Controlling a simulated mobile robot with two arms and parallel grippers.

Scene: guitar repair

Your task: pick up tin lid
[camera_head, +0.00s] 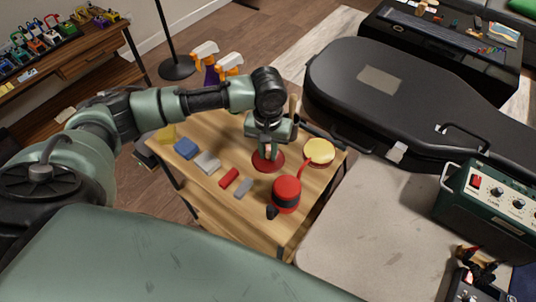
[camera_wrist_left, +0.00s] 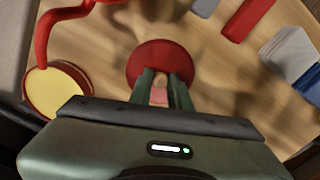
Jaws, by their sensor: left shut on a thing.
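The tin lid (camera_head: 260,163) is a round dark-red disc over the small wooden table, below my left gripper (camera_head: 268,150). In the left wrist view the lid (camera_wrist_left: 158,55) lies at the tips of my left gripper's fingers (camera_wrist_left: 161,84), which are shut on it. Whether the lid touches the table is hard to tell. The open tin (camera_head: 319,150) with pale yellow contents stands to the right of the lid; it also shows in the left wrist view (camera_wrist_left: 55,90). My right gripper is not in view.
A red and black canister (camera_head: 286,193) with a red tube stands in front of the tin. Red (camera_head: 229,178), grey (camera_head: 243,188), white (camera_head: 207,162) and blue (camera_head: 186,148) blocks lie on the table's left. Orange-topped spray bottles (camera_head: 229,64) stand behind. A black guitar case (camera_head: 420,100) lies at right.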

